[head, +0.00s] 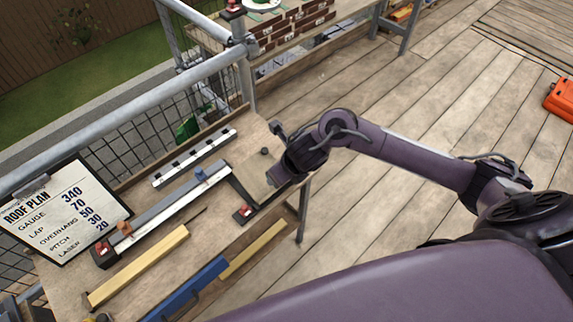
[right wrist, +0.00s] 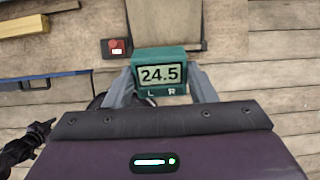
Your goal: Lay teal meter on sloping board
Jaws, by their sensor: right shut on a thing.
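The teal meter (right wrist: 162,74) is between the two grey fingers of my right gripper (right wrist: 163,88) in the right wrist view. Its display reads 24.5, with L and R below. In the head view my right gripper (head: 283,174) is over the right end of the workbench, and the meter cannot be made out there. The sloping board (head: 252,182) is a tan panel beside and partly behind this gripper. It also shows just beyond the meter in the right wrist view (right wrist: 166,24). Whether the meter touches it is unclear.
A small block with a red top (head: 243,214) lies beside the board. The workbench (head: 205,232) also holds a white slotted strip (head: 195,158), yellow timbers (head: 138,266) and a blue level (head: 188,291). A roof plan clipboard (head: 62,212) stands left. Scaffold rails (head: 130,105) run behind.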

